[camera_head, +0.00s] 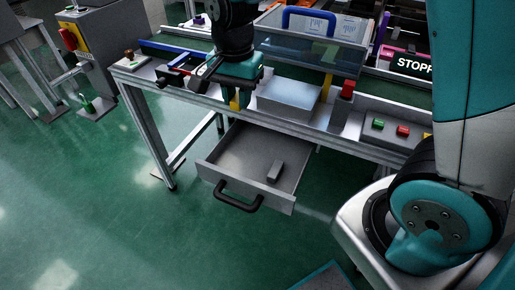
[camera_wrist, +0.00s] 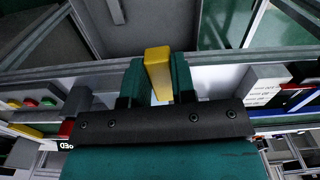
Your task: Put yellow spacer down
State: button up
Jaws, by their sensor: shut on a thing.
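The yellow spacer (camera_wrist: 159,72) is a yellow block held between the two teal fingers of my gripper (camera_wrist: 158,85) in the wrist view. In the head view my gripper (camera_head: 237,98) hangs over the front edge of the workbench, left of a grey box. A small yellow part of the spacer (camera_head: 235,103) shows below the fingers there. The wrist view shows the open drawer (camera_wrist: 150,30) beyond the spacer's end. I cannot tell whether the spacer touches the bench.
The open grey drawer (camera_head: 233,154) juts out below the bench with a dark grey block (camera_head: 275,171) in it. A grey box (camera_head: 289,96) and a red part (camera_head: 347,89) stand right of my gripper. A clear panel (camera_head: 310,50) stands behind.

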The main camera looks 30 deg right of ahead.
aim_at(240, 164)
jog(key=shift+w+a+f+m, duration=0.15)
jog(key=shift+a+m, duration=0.1)
jog(key=shift+m, duration=0.05)
jog(key=shift+f+b, duration=0.3)
jog(key=shift+f, duration=0.05)
notch_tip(240, 164, down, 19)
jog(key=b, duration=0.3)
jog(key=shift+r, duration=0.15)
jog(key=o, duration=0.9)
